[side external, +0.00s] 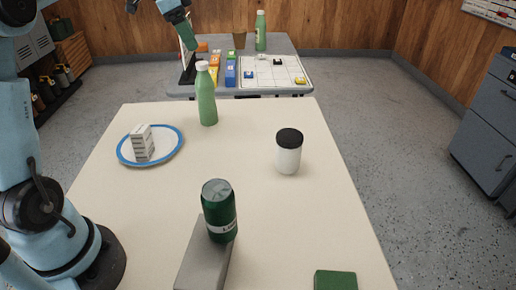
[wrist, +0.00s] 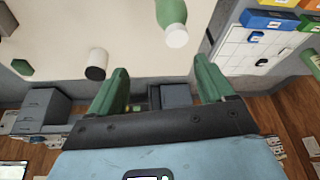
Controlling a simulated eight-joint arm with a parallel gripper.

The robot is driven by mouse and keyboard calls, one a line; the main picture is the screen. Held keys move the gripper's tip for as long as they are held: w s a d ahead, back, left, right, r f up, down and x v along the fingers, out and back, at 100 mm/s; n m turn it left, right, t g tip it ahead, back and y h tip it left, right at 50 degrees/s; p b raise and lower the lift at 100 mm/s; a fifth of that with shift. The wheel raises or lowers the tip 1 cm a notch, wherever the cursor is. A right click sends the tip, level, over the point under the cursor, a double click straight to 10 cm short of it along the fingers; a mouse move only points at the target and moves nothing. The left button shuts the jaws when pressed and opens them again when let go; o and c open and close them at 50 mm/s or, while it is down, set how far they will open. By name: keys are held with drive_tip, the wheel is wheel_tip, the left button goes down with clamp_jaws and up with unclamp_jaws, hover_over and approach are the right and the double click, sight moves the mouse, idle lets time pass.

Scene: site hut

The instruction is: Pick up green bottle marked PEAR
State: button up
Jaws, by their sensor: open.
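A light green bottle (side external: 207,104) with a white cap stands upright near the far edge of the cream table. In the wrist view this bottle (wrist: 171,12) is at the top, cut by the frame edge. Another green bottle (side external: 260,35) stands at the back of the far table and shows partly at the wrist view's right edge (wrist: 313,62). I cannot read PEAR on either bottle. My gripper (wrist: 160,76) is open and empty, its green fingers wide apart and clear of the bottles. In the side view only part of it shows at the top, above the near bottle.
A blue-rimmed plate (side external: 178,149) with a small box (side external: 142,143) is left of the near bottle. A white jar (side external: 288,158) is to the right. A green block (side external: 335,281) lies front right.

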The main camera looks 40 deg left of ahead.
sight(201, 63)
drive_tip(key=shift+m+h, duration=0.4)
drive_tip(key=shift+m, duration=0.2)
drive_tip(key=w+f, duration=0.1)
drive_tip(key=f, duration=0.1)
drive_tip(key=a+f, duration=0.1)
drive_tip(key=f, duration=0.1)
drive_tip(key=w+a+f, duration=0.1)
drive_tip(key=f, duration=0.1)
drive_tip(key=shift+w+a+f, duration=0.2)
drive_tip(key=shift+w, duration=0.1)
drive_tip(key=shift+d+x, duration=0.15)
drive_tip(key=shift+x, duration=1.25)
drive_tip(key=shift+d+x, duration=0.15)
drive_tip(key=shift+x, duration=1.25)
drive_tip(key=shift+w+r, duration=0.1)
drive_tip(key=shift+r, duration=0.05)
drive_tip(key=c, duration=1.4)
drive_tip(key=shift+o, duration=0.2)
drive_tip(key=shift+r, duration=0.1)
